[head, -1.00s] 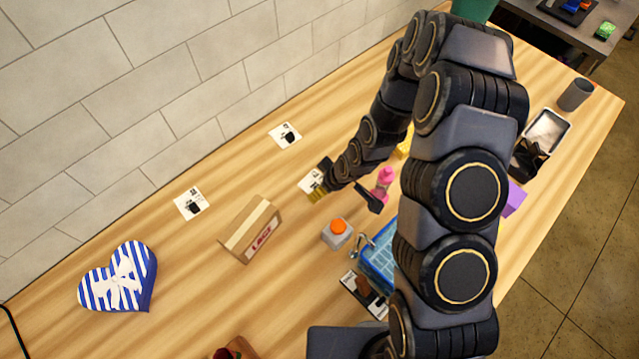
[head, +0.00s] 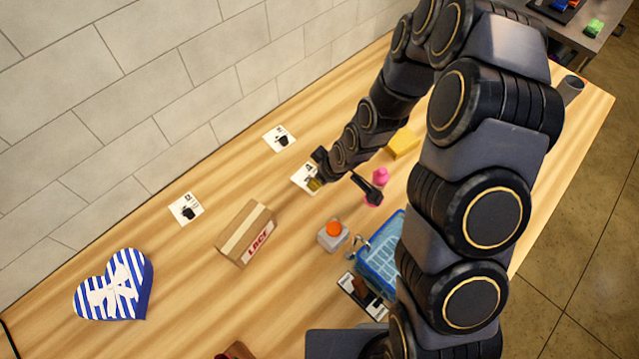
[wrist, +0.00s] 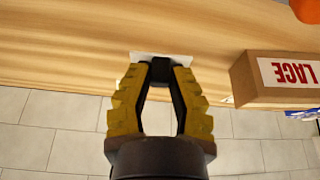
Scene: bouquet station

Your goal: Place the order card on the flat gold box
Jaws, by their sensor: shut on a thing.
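A small white card (head: 303,176) with dark print shows at my gripper's (head: 316,184) yellow fingers in the head view. In the wrist view, the fingertips of my gripper (wrist: 160,74) come together at a dark patch on the near edge of this white card (wrist: 160,56); I take it as the order card, gripped at its edge. The fingers hide part of the card, and its height over the table is hard to tell. A flat yellow-gold box (head: 403,143) lies right of my gripper, behind the pink bottle, apart from the card.
Two similar cards (head: 280,139) (head: 186,209) lie along the wall. A cardboard LACE box (head: 246,234), a heart-shaped striped box (head: 114,286), an orange-capped jar (head: 333,235), a pink bottle (head: 379,178) and a blue basket (head: 382,254) stand around. Bare wood lies left of my gripper.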

